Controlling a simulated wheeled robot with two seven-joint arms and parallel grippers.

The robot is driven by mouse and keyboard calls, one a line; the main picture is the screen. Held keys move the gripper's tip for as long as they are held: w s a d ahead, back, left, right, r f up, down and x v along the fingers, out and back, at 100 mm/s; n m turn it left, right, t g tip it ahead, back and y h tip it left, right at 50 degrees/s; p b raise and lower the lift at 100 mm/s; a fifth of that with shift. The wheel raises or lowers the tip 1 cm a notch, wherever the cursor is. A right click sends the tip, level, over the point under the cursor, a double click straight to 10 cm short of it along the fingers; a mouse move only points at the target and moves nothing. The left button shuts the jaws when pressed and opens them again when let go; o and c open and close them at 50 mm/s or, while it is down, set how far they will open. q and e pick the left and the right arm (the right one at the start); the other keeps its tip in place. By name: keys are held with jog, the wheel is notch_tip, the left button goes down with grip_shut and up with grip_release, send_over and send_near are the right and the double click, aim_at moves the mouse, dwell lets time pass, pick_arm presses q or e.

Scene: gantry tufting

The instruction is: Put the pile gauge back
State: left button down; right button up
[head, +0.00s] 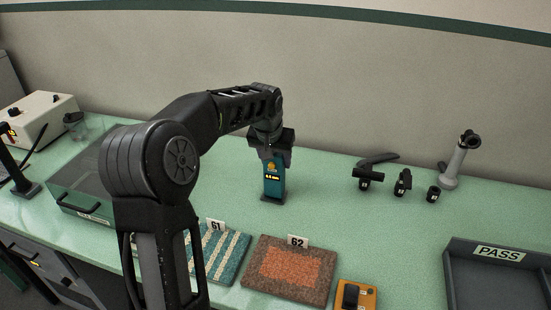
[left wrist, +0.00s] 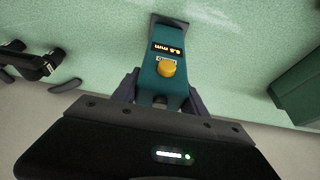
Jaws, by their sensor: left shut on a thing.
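The pile gauge (head: 273,181) is a teal upright block with a yellow knob, a small lit display and a dark foot. My left gripper (head: 271,157) is shut on its upper part from above. The gauge stands upright at the middle of the green table, behind the carpet samples; its foot is at or very near the tabletop, and I cannot tell if it touches. In the left wrist view the gauge (left wrist: 164,75) sits between the fingers of my left gripper (left wrist: 162,95), display lit. My right gripper is not in view.
Carpet samples 61 (head: 222,256) and 62 (head: 290,270) lie in front, with an orange device (head: 357,294) beside them. Black tools (head: 368,178) and a grey stand (head: 455,163) are right. A PASS tray (head: 477,290) is front right.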

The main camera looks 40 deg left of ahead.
pick_arm(q)
jog(key=shift+f, duration=0.15)
jog(key=c, duration=0.6)
grip_release()
jog(key=b+v, duration=0.1)
jog(key=v, duration=1.1)
